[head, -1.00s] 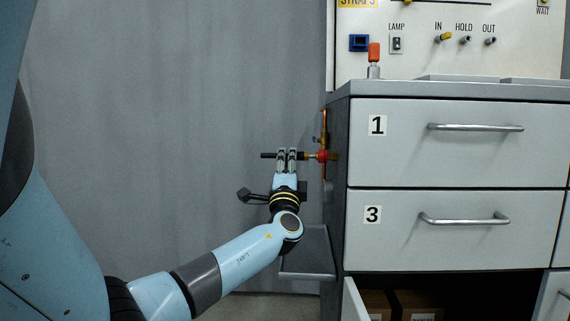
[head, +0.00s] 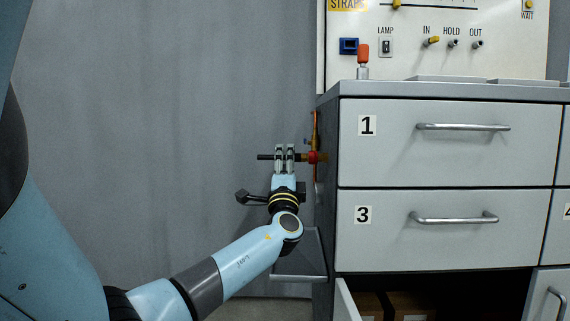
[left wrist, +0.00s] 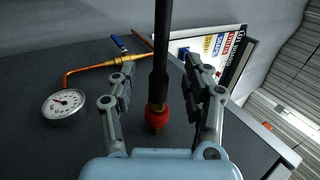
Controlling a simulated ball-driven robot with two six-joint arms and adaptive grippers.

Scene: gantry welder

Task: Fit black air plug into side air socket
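The black air plug (head: 264,157) lies level, its right end up against the red-collared side air socket (head: 313,157) on the cabinet's left side. In the left wrist view the black plug (left wrist: 161,75) runs down to the red collar (left wrist: 157,116), with no brass showing between them. My left gripper (head: 285,155) is at the plug from below, hiding its middle in the head view. In the left wrist view its fingers (left wrist: 158,85) stand on both sides of the plug with gaps visible, so it looks open around it. My right gripper is not in view.
A pressure gauge (left wrist: 64,103) with copper pipe (left wrist: 90,70) and a blue-handled valve (left wrist: 118,42) sit beside the socket. Drawer 1 (head: 385,155) is closed. A grey ledge (head: 300,262) juts out below the gripper. Left of the cabinet is free room before the grey wall.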

